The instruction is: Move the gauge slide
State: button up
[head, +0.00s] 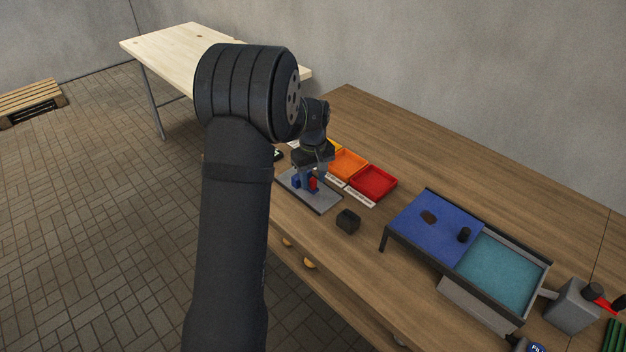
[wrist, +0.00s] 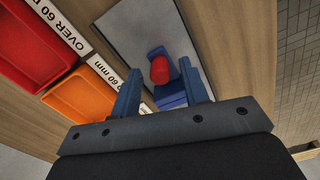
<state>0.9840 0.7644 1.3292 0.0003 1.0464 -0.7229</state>
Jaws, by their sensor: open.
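The gauge stands on a grey plate (head: 322,203) near the front edge of the wooden table. It has blue blocks (wrist: 172,99) and a red rounded slide piece (wrist: 161,70) between them. In the head view the red piece (head: 313,186) shows low beside the fingers. My gripper (head: 308,179) points down over the plate. In the wrist view its two blue fingers (wrist: 159,68) are apart, one on each side of the red piece, with a gap on both sides. I see no contact. My fingers hide part of the gauge in the head view.
An orange tray (head: 347,163) and a red tray (head: 373,182) with white size labels lie behind the plate. A small black block (head: 348,221) is to the right. A blue-topped sorting stand (head: 425,222) with a teal bin (head: 497,273) stands further right.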

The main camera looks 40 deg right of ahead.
jog(key=shift+f, duration=0.5)
grip_shut()
jog(key=shift+s, duration=2.55)
grip_release()
